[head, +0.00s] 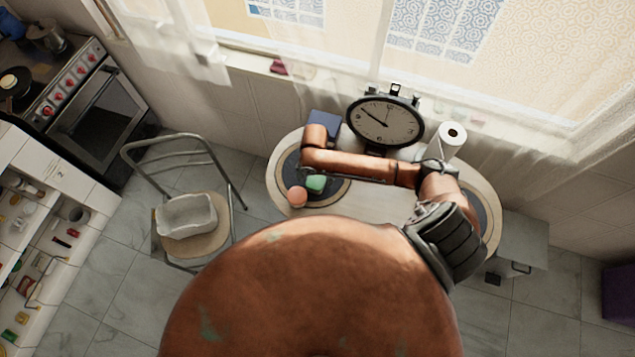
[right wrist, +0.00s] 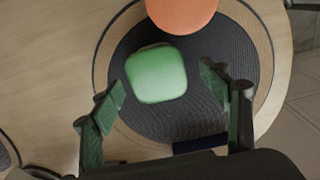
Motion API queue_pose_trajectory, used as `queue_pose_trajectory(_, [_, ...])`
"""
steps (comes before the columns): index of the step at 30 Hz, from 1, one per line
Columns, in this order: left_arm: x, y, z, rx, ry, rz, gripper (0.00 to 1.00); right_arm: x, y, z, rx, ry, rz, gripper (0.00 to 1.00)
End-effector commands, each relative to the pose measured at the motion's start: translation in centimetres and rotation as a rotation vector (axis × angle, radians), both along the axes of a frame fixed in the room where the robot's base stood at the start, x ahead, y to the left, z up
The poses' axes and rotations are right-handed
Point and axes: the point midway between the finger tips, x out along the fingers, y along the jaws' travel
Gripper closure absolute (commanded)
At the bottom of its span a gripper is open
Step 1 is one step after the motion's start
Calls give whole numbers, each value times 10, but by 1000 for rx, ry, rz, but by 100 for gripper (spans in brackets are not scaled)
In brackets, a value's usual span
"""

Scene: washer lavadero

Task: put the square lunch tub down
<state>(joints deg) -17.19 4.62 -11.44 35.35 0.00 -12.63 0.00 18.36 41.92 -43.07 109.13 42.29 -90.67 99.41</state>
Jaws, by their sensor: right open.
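The square lunch tub (head: 316,184) is green with rounded corners. It rests on a dark round placemat (head: 333,195) on the table, and it also shows in the right wrist view (right wrist: 157,76). My right gripper (right wrist: 163,86) is open, with one finger on each side of the tub's near part. Gaps show between both fingers and the tub. In the head view my right arm reaches left over the table, and its fingers are hidden or too small to make out. My left gripper is not in view.
A round orange-pink thing (head: 297,197) sits close to the tub, on the mat's edge. A blue box (head: 324,121), a black clock (head: 385,122) and a paper roll (head: 451,138) stand at the table's back. A chair holding a pale basin (head: 186,216) is to the left.

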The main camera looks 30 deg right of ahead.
Motion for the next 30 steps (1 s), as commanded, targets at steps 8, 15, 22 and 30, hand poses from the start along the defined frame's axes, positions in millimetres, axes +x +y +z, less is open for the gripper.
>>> queue_pose_trajectory(8, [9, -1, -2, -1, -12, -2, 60, -3, -1, -37, -1, 0, 2, 30])
queue_pose_trajectory(15, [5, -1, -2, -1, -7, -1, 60, -2, 0, -40, -1, 0, 4, 30])
queue_pose_trajectory(22, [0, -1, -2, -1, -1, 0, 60, -2, 1, -39, -1, 0, 5, 43])
queue_pose_trajectory(30, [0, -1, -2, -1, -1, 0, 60, -2, 1, -39, -1, -1, 5, 62])
